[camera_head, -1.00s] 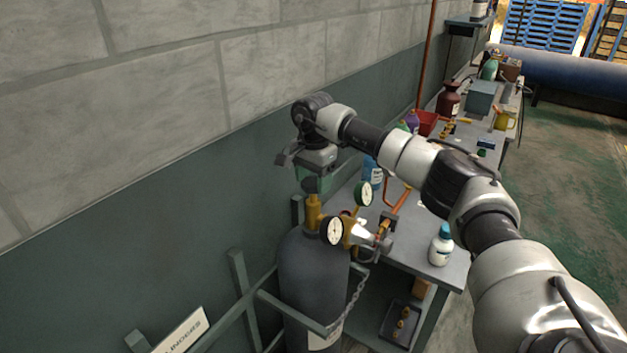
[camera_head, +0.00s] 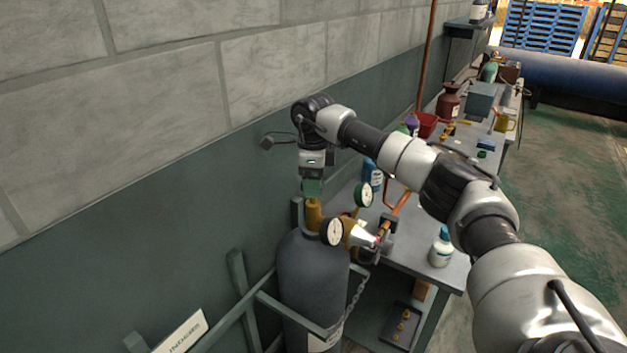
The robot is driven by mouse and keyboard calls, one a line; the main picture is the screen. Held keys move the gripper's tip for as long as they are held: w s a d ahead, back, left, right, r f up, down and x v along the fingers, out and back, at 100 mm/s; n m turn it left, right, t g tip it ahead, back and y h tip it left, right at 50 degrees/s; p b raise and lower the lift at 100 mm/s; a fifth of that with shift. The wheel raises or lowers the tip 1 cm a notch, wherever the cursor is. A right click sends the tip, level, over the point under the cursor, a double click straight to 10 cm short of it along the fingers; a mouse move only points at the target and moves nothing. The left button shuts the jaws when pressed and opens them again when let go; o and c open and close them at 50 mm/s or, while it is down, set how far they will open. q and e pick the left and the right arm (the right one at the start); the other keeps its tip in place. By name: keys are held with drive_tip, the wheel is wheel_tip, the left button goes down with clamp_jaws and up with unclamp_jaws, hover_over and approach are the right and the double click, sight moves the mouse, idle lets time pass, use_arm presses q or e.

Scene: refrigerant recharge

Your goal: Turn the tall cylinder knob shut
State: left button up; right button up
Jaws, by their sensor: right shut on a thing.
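The tall dark grey cylinder (camera_head: 309,265) stands upright near the wall, with a brass valve (camera_head: 313,216) on its top. My right gripper (camera_head: 312,188) points down directly above this valve and is shut on the knob. My left gripper is not in view.
A chain (camera_head: 353,299) and rail (camera_head: 290,312) hold the cylinder. A workbench (camera_head: 415,262) bears a white bottle (camera_head: 441,247) and other items.

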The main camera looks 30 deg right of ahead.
drive_tip(key=m, duration=0.4)
drive_tip(key=shift+w+r, duration=0.1)
drive_tip(key=shift+r, duration=0.15)
drive_tip(key=shift+m, duration=1.8)
drive_tip(key=o, duration=0.9)
drive_tip(key=shift+f, duration=0.1)
